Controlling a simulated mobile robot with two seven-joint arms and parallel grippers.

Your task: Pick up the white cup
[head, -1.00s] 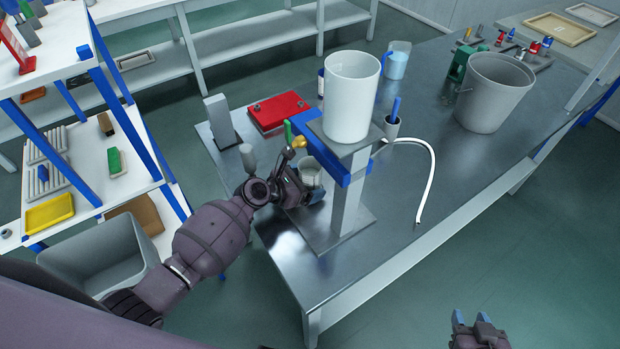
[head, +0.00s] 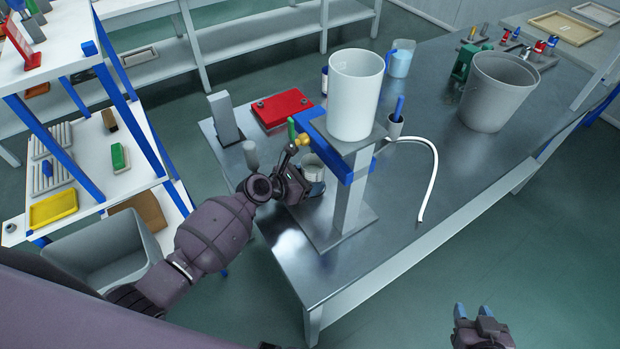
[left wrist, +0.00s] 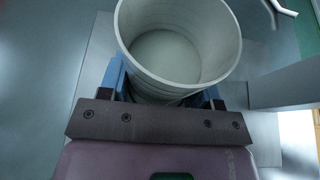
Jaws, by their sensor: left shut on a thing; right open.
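The white cup (head: 313,166) is small and open-topped, upright under the blue arm of the stand on the metal bench. My left gripper (head: 311,186) is shut on it from the left. In the left wrist view the white cup (left wrist: 180,50) sits between the two blue fingers of my left gripper (left wrist: 165,85), its hollow inside facing the camera. I cannot tell whether its base touches the bench. My right gripper (head: 473,312) is open and empty at the lower right, away from the bench.
The stand (head: 350,195) rises close beside the cup, with a large white container (head: 355,95) on top. A white hose (head: 434,175) curves to the right. A red box (head: 282,108) and a grey block (head: 224,118) stand behind. A grey bucket (head: 495,92) is further right.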

